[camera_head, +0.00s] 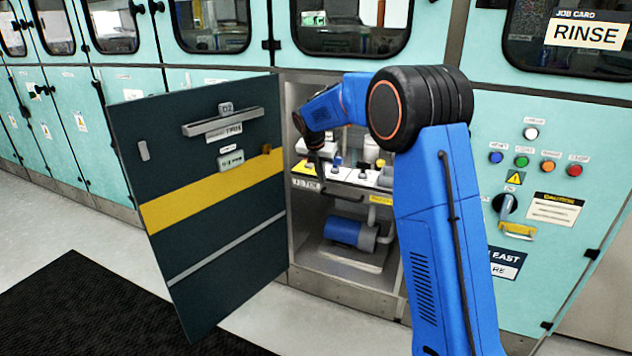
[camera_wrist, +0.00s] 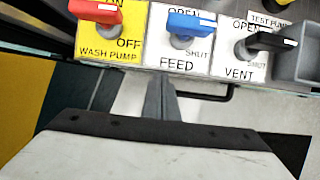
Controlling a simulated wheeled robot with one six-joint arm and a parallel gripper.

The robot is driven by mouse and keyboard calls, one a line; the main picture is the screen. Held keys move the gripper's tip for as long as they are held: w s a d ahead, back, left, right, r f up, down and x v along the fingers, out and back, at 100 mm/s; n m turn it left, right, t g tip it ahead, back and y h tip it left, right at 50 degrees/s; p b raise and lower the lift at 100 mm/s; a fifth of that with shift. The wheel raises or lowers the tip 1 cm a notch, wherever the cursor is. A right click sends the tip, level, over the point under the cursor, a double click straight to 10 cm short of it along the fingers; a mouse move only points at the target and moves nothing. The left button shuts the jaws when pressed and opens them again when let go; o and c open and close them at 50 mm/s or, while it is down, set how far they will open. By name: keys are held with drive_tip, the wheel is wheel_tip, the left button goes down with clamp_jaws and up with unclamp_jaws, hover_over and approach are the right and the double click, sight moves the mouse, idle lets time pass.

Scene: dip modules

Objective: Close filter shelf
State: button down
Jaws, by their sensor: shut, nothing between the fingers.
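The filter shelf (camera_head: 345,189) is inside the open cabinet, at mid height, with a small label at the left of its front edge and a dark bar handle. In the wrist view its front edge (camera_wrist: 130,68) runs across below the valve panels, and the bar handle (camera_wrist: 232,92) shows at the right. My gripper (camera_wrist: 161,84) is shut and empty, its fingertips close to the front edge below the FEED panel. I cannot tell whether they touch it. In the head view my gripper (camera_head: 316,168) is small and partly hidden by the arm. How far the shelf sticks out is unclear.
The dark cabinet door (camera_head: 215,210) with a yellow stripe stands open at the left. Red (camera_wrist: 95,12), blue (camera_wrist: 192,24) and black (camera_wrist: 272,40) valve handles sit on the shelf. A blue pump (camera_head: 343,231) is below. A control panel (camera_head: 530,170) is at the right.

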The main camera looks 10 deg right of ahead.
drive_tip(key=shift+w+d, duration=0.55)
drive_tip(key=shift+w, duration=0.2)
drive_tip(key=shift+w+d, duration=0.5)
drive_tip(key=shift+w, duration=0.25)
